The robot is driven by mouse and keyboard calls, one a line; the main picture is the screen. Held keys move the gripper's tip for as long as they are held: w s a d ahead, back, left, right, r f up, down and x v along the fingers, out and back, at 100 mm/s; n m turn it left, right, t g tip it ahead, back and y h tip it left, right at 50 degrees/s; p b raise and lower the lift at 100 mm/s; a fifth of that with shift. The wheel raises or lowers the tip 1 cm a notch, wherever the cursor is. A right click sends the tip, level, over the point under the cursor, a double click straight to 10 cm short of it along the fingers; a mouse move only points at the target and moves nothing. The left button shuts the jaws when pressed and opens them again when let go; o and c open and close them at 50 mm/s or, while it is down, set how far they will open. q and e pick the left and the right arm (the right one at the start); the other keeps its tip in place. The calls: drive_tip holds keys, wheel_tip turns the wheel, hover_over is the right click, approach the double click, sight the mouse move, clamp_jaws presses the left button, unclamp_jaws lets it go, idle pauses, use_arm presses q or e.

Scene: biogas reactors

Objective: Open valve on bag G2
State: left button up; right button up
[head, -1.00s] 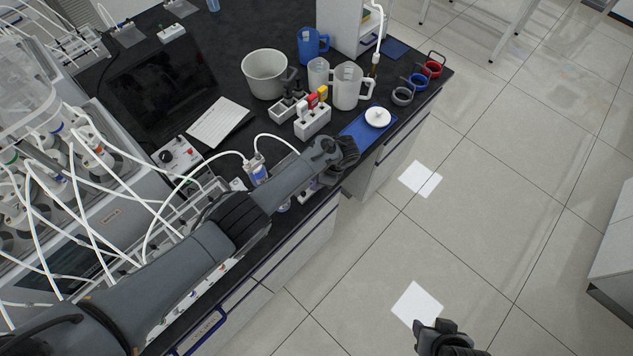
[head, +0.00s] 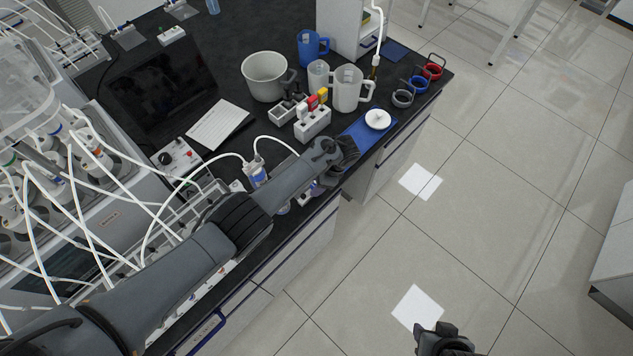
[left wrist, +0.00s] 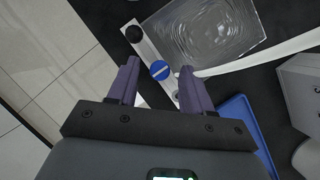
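In the left wrist view, a clear, wrinkled bag (left wrist: 205,30) lies flat on the black bench. Beside it is a white valve strip with a round blue valve knob (left wrist: 160,70) and a black round cap (left wrist: 133,33) at its far end. No G2 label is readable. My left gripper (left wrist: 159,67) is open, its two purple fingers apart with the blue knob showing between their tips; I cannot tell whether they touch it. In the head view my left gripper (head: 343,152) is over the bench's front edge, and its arm hides the bag. My right gripper (head: 440,336) hangs over the floor; its fingers are unclear.
A blue tray (head: 359,138) with a white dish (head: 377,119) lies just beyond my left gripper. A white rack with coloured plugs (head: 312,125), jugs (head: 349,88) and a bottle with tubing (head: 257,172) stand close by.

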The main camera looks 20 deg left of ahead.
use_arm(q)
drive_tip(key=shift+d+r, duration=0.2)
drive_tip(key=shift+r, duration=0.3)
drive_tip(key=p+v, duration=0.2)
drive_tip(key=v, duration=0.7)
drive_tip(key=shift+r, duration=0.35)
drive_tip(key=shift+d, duration=0.15)
